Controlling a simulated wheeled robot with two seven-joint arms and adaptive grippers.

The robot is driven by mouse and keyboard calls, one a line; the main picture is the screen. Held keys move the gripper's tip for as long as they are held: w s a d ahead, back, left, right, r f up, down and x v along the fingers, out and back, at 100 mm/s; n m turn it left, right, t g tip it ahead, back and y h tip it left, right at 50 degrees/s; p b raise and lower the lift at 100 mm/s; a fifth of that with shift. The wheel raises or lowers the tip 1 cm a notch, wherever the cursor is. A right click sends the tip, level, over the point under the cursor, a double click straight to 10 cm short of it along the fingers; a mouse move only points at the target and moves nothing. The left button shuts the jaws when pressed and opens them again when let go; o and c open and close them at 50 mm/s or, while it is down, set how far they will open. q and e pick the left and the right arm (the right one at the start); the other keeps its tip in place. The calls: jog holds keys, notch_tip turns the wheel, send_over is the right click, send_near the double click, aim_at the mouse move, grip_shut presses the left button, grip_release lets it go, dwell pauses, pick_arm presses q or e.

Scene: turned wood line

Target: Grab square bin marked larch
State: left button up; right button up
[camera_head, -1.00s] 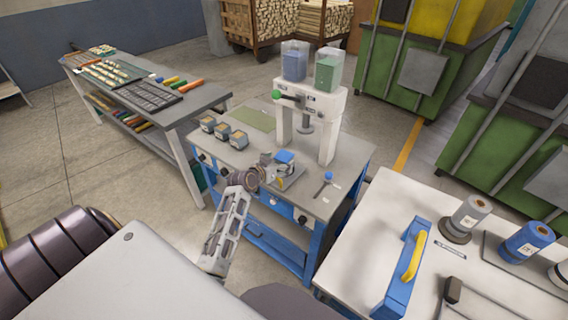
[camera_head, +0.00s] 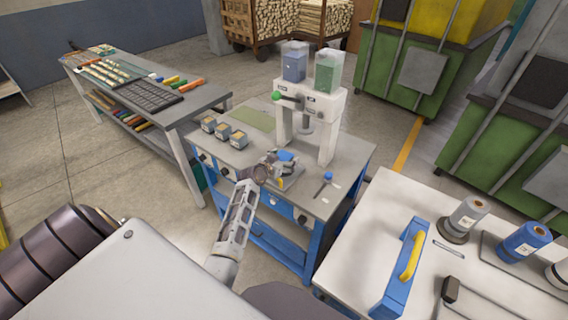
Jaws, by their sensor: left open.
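Three small square grey bins with yellowish labels stand in a row on the blue-framed workbench: a left one (camera_head: 208,124), a middle one (camera_head: 222,132) and a right one (camera_head: 238,139). The labels are too small to read, so I cannot tell which is marked larch. My left gripper (camera_head: 287,170) is open over the front of the workbench (camera_head: 255,158), to the right of and nearer than the bins, apart from them. It is beside a small blue-topped item (camera_head: 286,156) and partly hides what lies there. My right gripper is out of view.
A white press (camera_head: 331,110) with two clear containers, one blue (camera_head: 295,62) and one green (camera_head: 328,70), stands behind my gripper. A blue-knobbed tool (camera_head: 327,178) lies at right. A green mat (camera_head: 254,117) lies behind the bins. A white table (camera_head: 372,215) stands at front right.

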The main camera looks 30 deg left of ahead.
aim_at(284, 156)
pick_arm(q)
jog(key=shift+c, duration=0.2)
jog(key=c, duration=1.2)
jog(key=shift+o, duration=0.2)
jog(key=shift+r, duration=0.2)
jog(key=shift+r+b, duration=0.3)
jog(key=shift+r, duration=4.6)
